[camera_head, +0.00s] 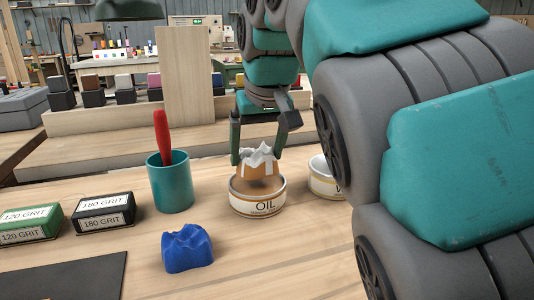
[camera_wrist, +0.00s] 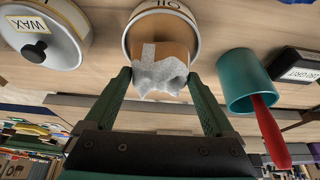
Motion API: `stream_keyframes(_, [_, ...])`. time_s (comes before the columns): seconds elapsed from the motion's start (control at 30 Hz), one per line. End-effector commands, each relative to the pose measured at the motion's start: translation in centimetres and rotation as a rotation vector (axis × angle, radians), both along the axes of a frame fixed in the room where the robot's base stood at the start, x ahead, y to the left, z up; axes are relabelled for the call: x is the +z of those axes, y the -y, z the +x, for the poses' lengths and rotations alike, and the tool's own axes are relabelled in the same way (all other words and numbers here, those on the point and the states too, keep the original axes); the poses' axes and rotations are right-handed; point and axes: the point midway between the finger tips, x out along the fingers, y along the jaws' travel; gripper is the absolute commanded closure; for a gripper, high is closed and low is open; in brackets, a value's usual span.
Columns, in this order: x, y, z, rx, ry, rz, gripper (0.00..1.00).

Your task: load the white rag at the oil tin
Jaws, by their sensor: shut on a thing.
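The white rag (camera_head: 262,155) is a crumpled bundle, white at the top, with an orange-tan lower part crossed by a pale strip. My gripper (camera_head: 262,160) is shut on it from above, one finger at each side. The rag is over the open oil tin (camera_head: 257,208), a round tin with a white "OIL" label and brown inside. Its bottom appears within the tin's rim; I cannot tell whether it touches the oil. In the wrist view the rag (camera_wrist: 160,75) shows between the fingers, in front of the tin's mouth (camera_wrist: 192,22).
A teal cup (camera_head: 170,183) with a red handle stands left of the tin. A blue crumpled rag (camera_head: 187,249) lies in front. A wax tin (camera_head: 322,182) stands close on the right, partly behind my arm. Green (camera_head: 31,222) and black (camera_head: 104,213) grit blocks sit at left.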

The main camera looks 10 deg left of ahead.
Motion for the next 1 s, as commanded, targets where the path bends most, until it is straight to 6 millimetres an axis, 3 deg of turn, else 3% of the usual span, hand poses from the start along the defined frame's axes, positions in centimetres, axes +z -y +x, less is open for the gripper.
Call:
stream_keyframes(0.53, [4.1,0.0,0.0,-0.001,0.001,0.002,0.56])
stream_keyframes(1.0, [4.2,0.0,0.0,-0.001,0.0,0.0,0.56])
